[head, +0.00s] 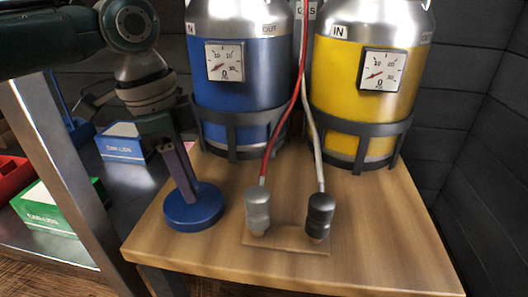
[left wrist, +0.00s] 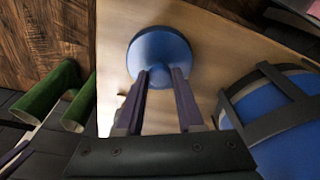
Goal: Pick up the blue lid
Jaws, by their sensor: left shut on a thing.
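The blue lid (head: 194,213) is a round disc at the left side of the wooden table, and it also shows in the left wrist view (left wrist: 150,42). My left gripper (head: 190,188) reaches down from above and is shut on the lid's raised middle part. In the left wrist view its two fingers (left wrist: 160,82) stand on either side of that part. The lid looks level and at or close above the tabletop; I cannot tell whether it touches. My right gripper is not in view.
A blue keg (head: 240,100) and a yellow keg (head: 350,105) stand at the table's (head: 370,240) back. A red hose and a white hose run down to two connectors (head: 257,212) (head: 319,216) right of the lid. Boxes (head: 122,145) sit on a lower shelf at left.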

